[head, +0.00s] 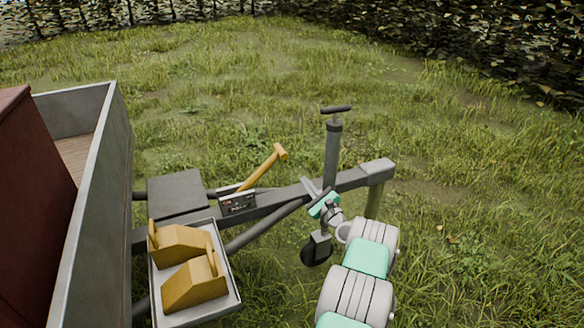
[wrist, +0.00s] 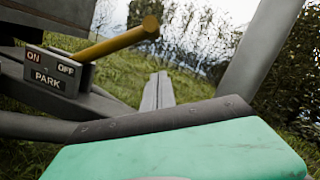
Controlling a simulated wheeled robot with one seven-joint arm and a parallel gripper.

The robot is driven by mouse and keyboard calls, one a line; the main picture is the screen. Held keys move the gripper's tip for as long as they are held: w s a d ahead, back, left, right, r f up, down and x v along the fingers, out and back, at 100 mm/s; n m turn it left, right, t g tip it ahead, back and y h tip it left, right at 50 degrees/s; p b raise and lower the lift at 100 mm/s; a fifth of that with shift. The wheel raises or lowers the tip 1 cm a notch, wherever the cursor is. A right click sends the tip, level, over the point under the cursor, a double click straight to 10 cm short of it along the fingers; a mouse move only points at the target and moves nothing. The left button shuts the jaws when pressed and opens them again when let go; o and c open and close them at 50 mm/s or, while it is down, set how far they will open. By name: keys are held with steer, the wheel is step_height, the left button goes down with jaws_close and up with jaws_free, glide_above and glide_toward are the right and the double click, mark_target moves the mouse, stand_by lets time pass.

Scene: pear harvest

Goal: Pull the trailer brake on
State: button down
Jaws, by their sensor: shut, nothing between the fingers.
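The trailer brake lever is a yellow bar with a knob end (head: 264,167), leaning up and to the right from the drawbar. In the wrist view the lever (wrist: 115,42) rises from a dark plate (wrist: 58,73) marked ON at left, OFF at right and PARK below; it leans to the OFF side. The plate (head: 238,203) also shows in the head view. My gripper (head: 307,185) is over the drawbar, right of the lever and apart from it. In the wrist view its grey fingers (wrist: 158,88) are together and empty.
The jockey wheel post (head: 332,155) with its crank handle stands close behind my gripper. The grey drawbar (head: 350,180) runs right to the coupling. A tray (head: 229,290) holding two yellow chocks (head: 194,284) sits lower left, beside the trailer wall (head: 100,200). Open grass lies beyond.

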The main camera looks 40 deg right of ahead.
steer(key=w+r+b, duration=0.2)
steer(key=w+r, duration=0.3)
steer(key=w, duration=0.5)
steer(key=shift+a+r, duration=0.15)
steer(key=shift+a, duration=0.3)
steer(key=shift+d+r, duration=0.1)
steer(key=shift+r, duration=0.05)
